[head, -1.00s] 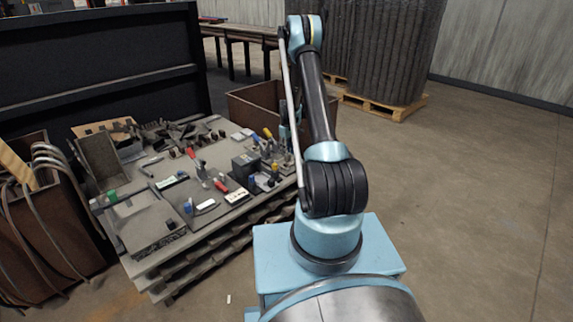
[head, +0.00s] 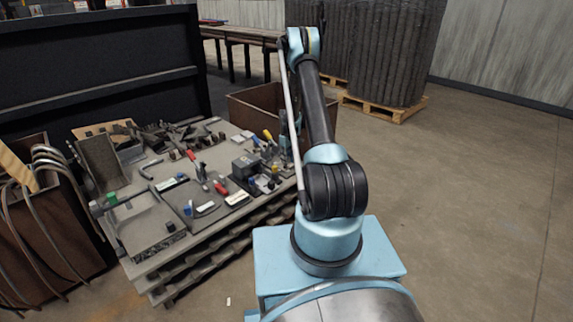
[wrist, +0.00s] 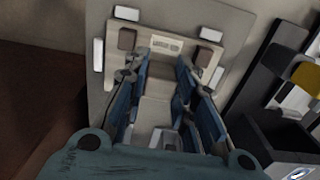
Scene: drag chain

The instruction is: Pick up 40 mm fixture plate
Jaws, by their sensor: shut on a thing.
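In the wrist view, my gripper (wrist: 163,68) has its two blue-grey fingers on either side of a pale beige plate-like piece, which I take to be the fixture plate (wrist: 174,48). It carries a small white label and dark brown pads at its corners. My gripper is shut on this piece; the exact contact is partly hidden by the fingers. A larger pale grey surface with white rectangles lies behind it. In the head view, my arm hides most of the gripper, near the right end of the loaded table, and the plate cannot be made out.
The table (head: 150,222) is crowded with tools and small parts. A brown bin (head: 252,103) stands behind its right end and another bin (head: 60,240) at its left. Dark compartments (wrist: 285,140) show at the right in the wrist view. The floor at right is clear.

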